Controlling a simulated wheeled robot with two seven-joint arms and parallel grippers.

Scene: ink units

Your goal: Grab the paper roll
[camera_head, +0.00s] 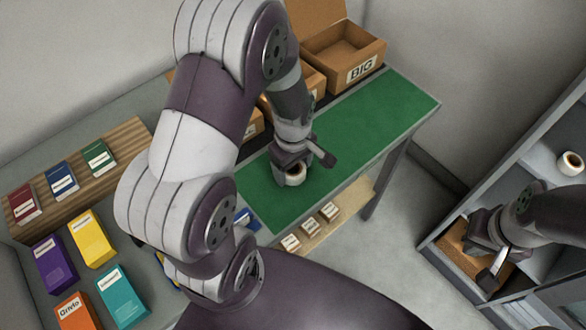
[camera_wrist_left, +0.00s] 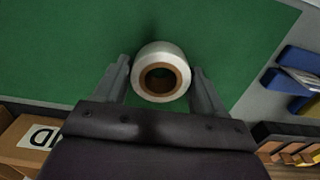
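A white paper roll (camera_head: 296,179) with a brown core stands on the green mat (camera_head: 375,115). It also shows in the left wrist view (camera_wrist_left: 160,52), where its open end faces the camera. My left gripper (camera_head: 301,167) is just above the roll, partly covering it in the head view. In the left wrist view its open fingers (camera_wrist_left: 160,72) are on either side of the roll, with narrow gaps. My right gripper (camera_head: 492,268) is over a brown box at the lower right; its finger opening is unclear.
A second roll (camera_head: 571,164) stands on the grey shelf (camera_head: 545,148) at the right. Cardboard boxes, one marked BIG (camera_head: 345,52), line the table's back. Colored boxes (camera_head: 92,238) stand at the left. Small boxes (camera_head: 310,226) sit below the mat's front edge.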

